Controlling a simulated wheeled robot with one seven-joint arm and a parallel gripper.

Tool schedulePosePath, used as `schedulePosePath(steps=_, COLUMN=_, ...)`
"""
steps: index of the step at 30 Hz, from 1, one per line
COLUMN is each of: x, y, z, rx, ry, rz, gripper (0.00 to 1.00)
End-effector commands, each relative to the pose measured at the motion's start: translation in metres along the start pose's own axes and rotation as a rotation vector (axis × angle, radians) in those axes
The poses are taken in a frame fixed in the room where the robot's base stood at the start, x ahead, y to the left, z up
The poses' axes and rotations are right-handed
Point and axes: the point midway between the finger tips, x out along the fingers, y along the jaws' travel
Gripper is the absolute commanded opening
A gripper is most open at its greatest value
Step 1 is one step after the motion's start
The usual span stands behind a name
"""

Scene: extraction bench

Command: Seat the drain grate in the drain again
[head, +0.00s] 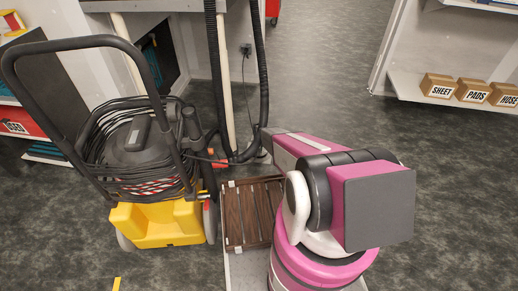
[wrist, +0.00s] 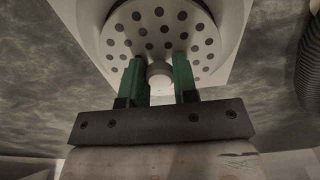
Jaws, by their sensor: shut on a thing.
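The drain grate (wrist: 163,27) is a pale round disc with dark holes and a small knob (wrist: 160,73) in its middle. It shows in the wrist view, at the top. My gripper (wrist: 161,75) has green fingers, one on each side of the knob, and is shut on it. The grate lies over a white square drain surround (wrist: 92,22) with a round rim. I cannot tell whether the grate sits down in the drain or is held just above it. In the head view my pink arm hides the gripper, and I see neither grate nor drain there.
A yellow wheeled machine (head: 158,225) with a black handle and coiled cable stands left of my arm. A slatted brown wooden panel (head: 250,212) lies beside it. Black hoses (head: 216,75) hang behind; a ribbed hose (wrist: 309,60) is right in the wrist view. Boxes (head: 440,86) sit on a shelf.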

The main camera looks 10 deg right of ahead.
Motion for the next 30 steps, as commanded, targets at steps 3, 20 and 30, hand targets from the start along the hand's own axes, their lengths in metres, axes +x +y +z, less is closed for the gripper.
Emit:
schedulePosePath(steps=3, x=0.003, y=0.0, z=0.0, rx=0.0, ry=0.0, rz=0.0, gripper=0.0)
schedulePosePath(steps=20, x=0.015, y=0.0, z=0.0, rx=0.0, ry=0.001, rz=0.0, gripper=0.0)
schedulePosePath(steps=30, x=0.018, y=0.0, z=0.0, rx=0.0, ry=0.001, rz=0.0, gripper=0.57)
